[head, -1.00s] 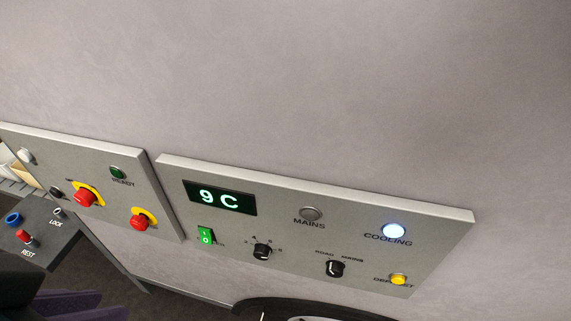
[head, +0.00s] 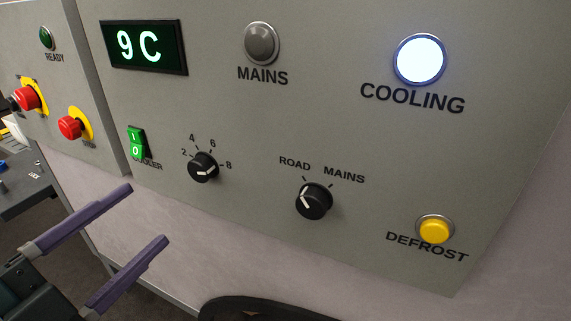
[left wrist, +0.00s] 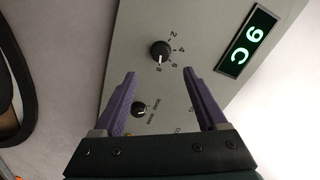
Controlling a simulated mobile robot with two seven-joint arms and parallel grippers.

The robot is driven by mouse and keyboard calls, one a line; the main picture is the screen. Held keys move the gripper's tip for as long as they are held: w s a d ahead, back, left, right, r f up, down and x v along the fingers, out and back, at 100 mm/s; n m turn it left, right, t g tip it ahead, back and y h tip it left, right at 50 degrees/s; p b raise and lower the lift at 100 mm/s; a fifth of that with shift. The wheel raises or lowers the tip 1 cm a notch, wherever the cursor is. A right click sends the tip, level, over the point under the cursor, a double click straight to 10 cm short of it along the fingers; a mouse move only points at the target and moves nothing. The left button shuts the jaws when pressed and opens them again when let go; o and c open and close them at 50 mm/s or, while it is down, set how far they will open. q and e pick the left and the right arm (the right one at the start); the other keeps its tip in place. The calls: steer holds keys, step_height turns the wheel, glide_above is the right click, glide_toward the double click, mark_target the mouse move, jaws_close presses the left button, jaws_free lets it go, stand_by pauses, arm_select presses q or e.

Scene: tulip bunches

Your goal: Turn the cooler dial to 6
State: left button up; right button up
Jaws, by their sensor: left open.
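The cooler dial (head: 203,167) is a small black knob on the grey panel (head: 330,130), ringed by the numbers 2, 4, 6 and 8. In the left wrist view the dial (left wrist: 160,51) has a white mark pointing down, on the side of the high numbers; the exact number is hard to read. The display (head: 143,47) reads 9 C. My left gripper (head: 148,213) has purple fingers, open and empty, below and left of the dial in the head view. In the left wrist view the dial lies just beyond the gap between the fingertips (left wrist: 160,72), untouched. My right gripper is out of view.
A ROAD/MAINS selector (head: 314,201) sits right of the dial, and a green rocker switch (head: 136,143) left of it. A yellow DEFROST button (head: 435,230), lit COOLING lamp (head: 420,60) and grey MAINS lamp (head: 262,43) are also on the panel. Red buttons (head: 70,127) are on the left panel.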

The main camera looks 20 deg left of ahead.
mark_target(197, 173)
arm_select(q)
steer(key=w, duration=0.6)
steer(key=w+p, duration=0.1)
steer(key=w, duration=0.3)
steer(key=shift+d+r, duration=0.1)
steer(key=shift+d, duration=0.3)
steer(key=shift+s, duration=0.1)
jaws_close()
